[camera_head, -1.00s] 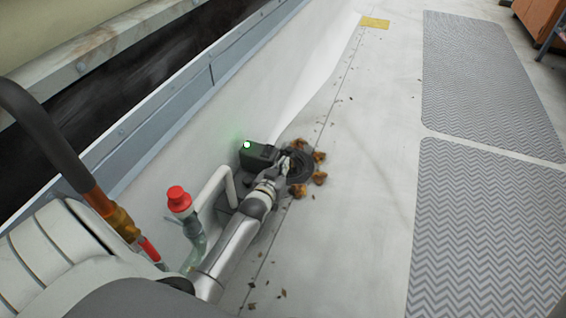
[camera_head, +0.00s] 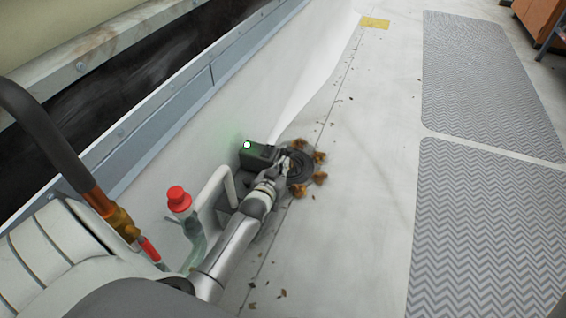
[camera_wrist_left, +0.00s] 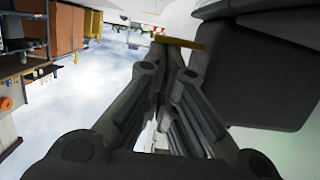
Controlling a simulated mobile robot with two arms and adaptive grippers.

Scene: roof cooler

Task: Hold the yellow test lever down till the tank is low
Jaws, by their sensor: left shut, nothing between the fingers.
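My left gripper (camera_head: 284,166) is shut and empty beside a dark box (camera_head: 258,155) with a lit green lamp (camera_head: 247,145). In the left wrist view the closed fingers (camera_wrist_left: 176,45) point at a narrow yellow bar (camera_wrist_left: 190,43), which looks like the test lever. The bar crosses right at the fingertips, next to a large dark body (camera_wrist_left: 255,75). I cannot tell whether they touch or how far the lever is down. In the head view the lever is hidden by the gripper. No water level can be made out. My right gripper is not in view.
A round dark drain-like ring (camera_head: 301,168) with brown leaf clumps (camera_head: 320,178) lies by the gripper. A white bent pipe (camera_head: 212,188) and a red-capped valve (camera_head: 179,198) stand near my forearm. Grey mats (camera_head: 490,220) lie right; pale floor between is mostly clear.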

